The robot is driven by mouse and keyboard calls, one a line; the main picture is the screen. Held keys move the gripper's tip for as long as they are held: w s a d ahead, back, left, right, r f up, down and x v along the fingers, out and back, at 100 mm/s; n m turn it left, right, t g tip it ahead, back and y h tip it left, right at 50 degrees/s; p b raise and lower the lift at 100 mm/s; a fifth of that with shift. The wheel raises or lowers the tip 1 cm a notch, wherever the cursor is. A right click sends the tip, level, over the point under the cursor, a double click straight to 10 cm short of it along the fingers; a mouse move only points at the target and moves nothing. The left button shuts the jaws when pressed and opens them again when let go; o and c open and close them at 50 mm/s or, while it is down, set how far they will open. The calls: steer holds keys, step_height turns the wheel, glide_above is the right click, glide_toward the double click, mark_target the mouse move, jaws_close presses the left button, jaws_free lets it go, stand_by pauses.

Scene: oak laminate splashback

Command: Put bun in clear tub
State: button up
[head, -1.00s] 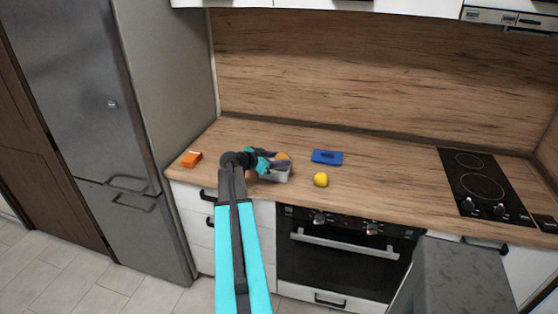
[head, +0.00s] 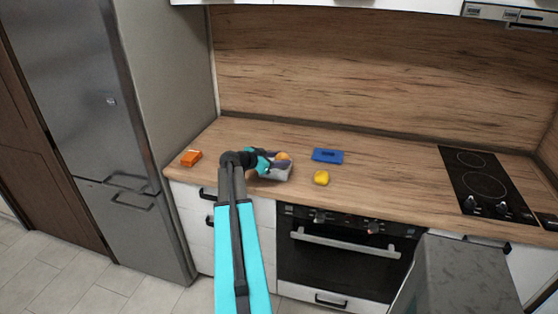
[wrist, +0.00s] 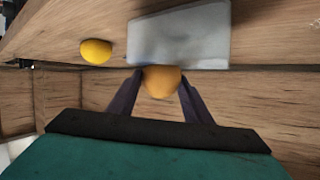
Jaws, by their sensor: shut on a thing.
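The bun (wrist: 162,81) is a small orange-brown round thing. My gripper (wrist: 158,84) is shut on it, with one dark finger on each side. In the head view the bun (head: 283,156) shows at the fingertips of my gripper (head: 281,161). The clear tub (wrist: 180,42) is pale grey and see-through, and stands on the counter. In the head view the tub (head: 275,174) is just below the bun, partly hidden by my gripper. In the wrist view the bun overlaps the tub's lower edge; I cannot tell whether it is inside the rim.
A yellow lemon-like thing (head: 321,178) lies right of the tub, also in the wrist view (wrist: 96,51). A blue flat thing (head: 327,156) lies behind it. The counter before the hob (head: 480,180) is clear.

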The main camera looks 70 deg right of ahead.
steer(key=o, duration=1.1)
steer(key=shift+c, duration=0.2)
steer(key=shift+r+p, duration=0.7)
steer(key=shift+p, duration=0.65)
steer(key=shift+w+a+f+b, duration=0.1)
steer(key=shift+a+b, duration=0.1)
steer(key=shift+b, duration=0.1)
steer(key=shift+w+a+r+b, duration=0.3)
steer(key=shift+a+b, duration=0.1)
steer(key=shift+a, duration=0.2)
steer(key=b+v, duration=0.4)
steer(key=v, duration=0.6)
steer(key=shift+r, duration=0.1)
